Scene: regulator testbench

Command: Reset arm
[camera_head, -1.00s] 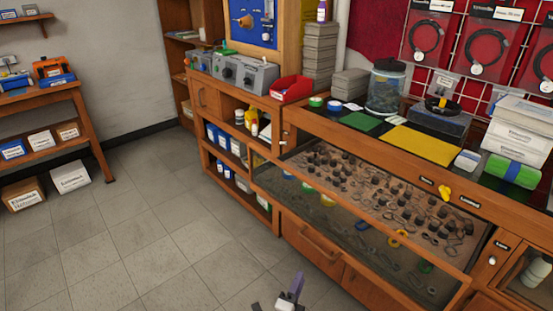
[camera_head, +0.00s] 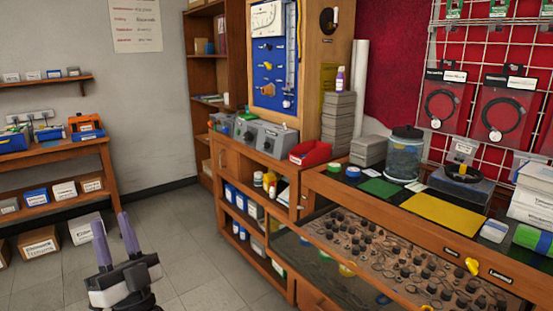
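My gripper (camera_head: 113,238) is at the lower left of the head view, raised over the floor. Its two purple fingers point up and stand apart, with a gap between them. Nothing shows between the fingers. It is clear of the counter and the shelves. The rest of my arm is mostly below the picture's edge.
A wooden counter with a display case (camera_head: 395,262) fills the right. Grey boxes with knobs (camera_head: 265,137) and a red bin (camera_head: 310,152) sit on the counter. A workbench (camera_head: 55,150) stands at the left. Bare floor (camera_head: 185,235) lies between them.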

